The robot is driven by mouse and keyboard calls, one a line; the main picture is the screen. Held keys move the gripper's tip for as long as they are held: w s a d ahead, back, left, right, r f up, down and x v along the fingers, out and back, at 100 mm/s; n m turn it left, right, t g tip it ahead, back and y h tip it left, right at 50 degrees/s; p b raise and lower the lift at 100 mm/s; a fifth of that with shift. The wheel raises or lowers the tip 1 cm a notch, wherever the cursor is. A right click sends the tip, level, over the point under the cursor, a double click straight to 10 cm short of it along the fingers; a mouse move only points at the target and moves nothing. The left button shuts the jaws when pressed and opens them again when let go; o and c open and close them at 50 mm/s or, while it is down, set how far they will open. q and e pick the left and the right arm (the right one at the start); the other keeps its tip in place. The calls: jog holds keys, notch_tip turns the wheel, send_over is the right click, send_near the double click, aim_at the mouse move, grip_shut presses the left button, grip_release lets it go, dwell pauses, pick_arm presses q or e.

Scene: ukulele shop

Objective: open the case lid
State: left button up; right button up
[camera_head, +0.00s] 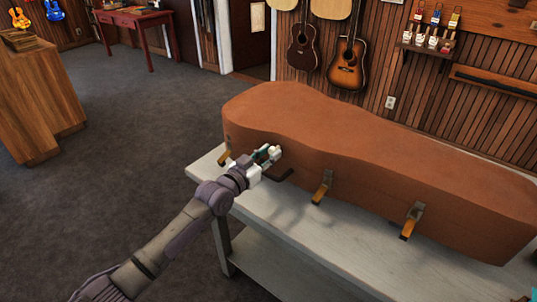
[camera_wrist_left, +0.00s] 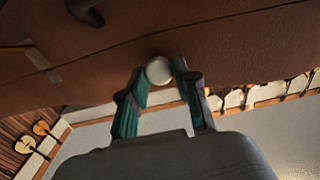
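A large brown guitar-shaped case (camera_head: 350,130) lies on a white-topped table, its lid shut. Its front side carries several latches with orange-brown tabs, among them a middle latch (camera_head: 322,187) and a right latch (camera_head: 411,221). A dark handle (camera_head: 281,175) sticks out low on the front. My left gripper (camera_head: 268,154) is at the case's front left, with teal fingers. In the left wrist view, a white round knob (camera_wrist_left: 158,70) sits between the spread fingertips of this gripper (camera_wrist_left: 160,76), against the case side. Whether both fingers press on it is unclear.
The white table (camera_head: 290,224) has bare top along its front edge. A wooden counter (camera_head: 40,100) stands at the left and a red table (camera_head: 135,22) at the back. Guitars (camera_head: 348,62) hang on the wall behind the case. The grey floor between is clear.

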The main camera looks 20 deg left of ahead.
pick_arm(q)
grip_shut()
